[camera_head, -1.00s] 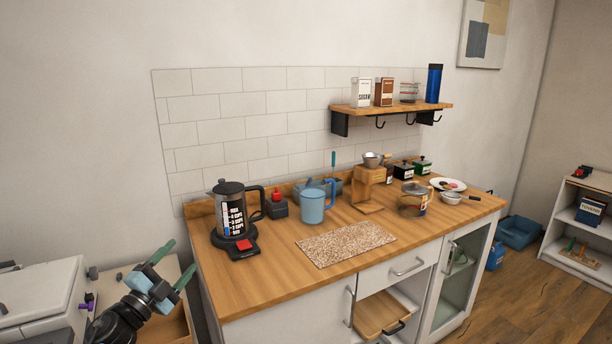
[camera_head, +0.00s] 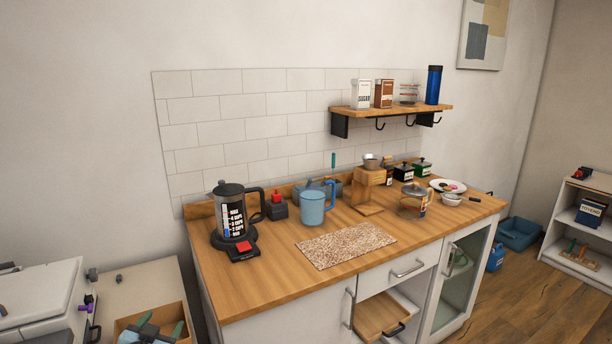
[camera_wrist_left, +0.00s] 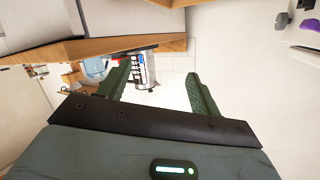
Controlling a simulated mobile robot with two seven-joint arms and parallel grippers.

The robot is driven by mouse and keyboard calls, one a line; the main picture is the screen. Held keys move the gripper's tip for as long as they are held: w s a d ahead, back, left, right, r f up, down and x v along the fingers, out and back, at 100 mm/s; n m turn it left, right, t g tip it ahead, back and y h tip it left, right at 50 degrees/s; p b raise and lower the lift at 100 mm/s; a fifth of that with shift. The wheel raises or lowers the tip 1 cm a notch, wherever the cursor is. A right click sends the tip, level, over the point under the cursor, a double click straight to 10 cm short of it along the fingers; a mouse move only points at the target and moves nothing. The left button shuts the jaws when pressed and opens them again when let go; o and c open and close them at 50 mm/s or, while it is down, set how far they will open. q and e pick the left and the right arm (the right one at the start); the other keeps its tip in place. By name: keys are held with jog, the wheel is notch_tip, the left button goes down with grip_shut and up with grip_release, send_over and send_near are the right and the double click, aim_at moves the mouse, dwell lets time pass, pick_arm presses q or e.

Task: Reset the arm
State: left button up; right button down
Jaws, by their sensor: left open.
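My left gripper (camera_head: 160,330) is low at the bottom left of the head view, partly cut off by the frame edge, in front of a small cardboard box. Its two green fingers are apart with nothing between them. In the left wrist view, the same gripper (camera_wrist_left: 165,85) shows both fingers spread. The kettle (camera_wrist_left: 146,70) shows beyond the fingers, apart from them. My right gripper does not show in either view.
The wooden counter (camera_head: 260,290) holds the kettle (camera_head: 232,212), a blue pitcher (camera_head: 312,207), a speckled mat (camera_head: 345,243) and a wooden stand (camera_head: 367,190). An open cardboard box (camera_head: 180,312) and a white machine (camera_head: 35,300) are at the lower left.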

pick_arm(q)
jog(key=s+d+f+g+h, duration=0.15)
jog(key=s+d+f, duration=0.35)
jog(key=s+f, duration=0.5)
jog(key=s+d+f+g, duration=0.1)
jog(key=s+d+f, duration=0.1)
jog(key=s, duration=0.7)
jog(key=s+d+f+g, duration=0.1)
jog(key=s+d+f, duration=0.2)
jog(key=s, duration=0.7)
jog(key=s+d+f+n+g+h, duration=0.1)
jog(key=s+d, duration=0.3)
jog(key=s, duration=0.5)
jog(key=shift+s+d+f+g, duration=0.25)
jog(key=shift+f+g, duration=0.3)
jog(key=shift+f, duration=0.25)
